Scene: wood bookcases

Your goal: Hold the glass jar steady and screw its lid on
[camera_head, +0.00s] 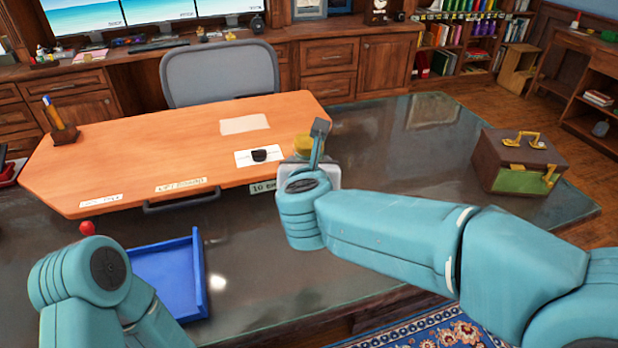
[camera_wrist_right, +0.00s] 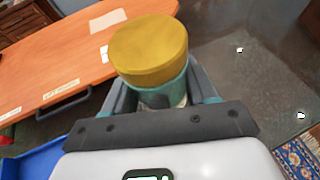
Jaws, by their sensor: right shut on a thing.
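My right gripper (camera_wrist_right: 160,92) is shut on the glass jar (camera_wrist_right: 172,99), with its fingers on either side below the lid. The round yellow lid (camera_wrist_right: 148,50) sits at the top of the jar in the right wrist view. Whether it is threaded on cannot be told. In the head view the lid (camera_head: 302,143) shows just beyond my right wrist, near the orange board's right end. My wrist hides most of the jar there. My left arm is at the lower left, bent, and its gripper is out of view.
A blue tray (camera_head: 202,272) lies on the dark glossy desk (camera_head: 400,135) beside my left arm. A tilted orange board (camera_head: 170,140) holds papers and a dark item. A brown and green box (camera_head: 518,162) stands at the right. The desk between jar and box is clear.

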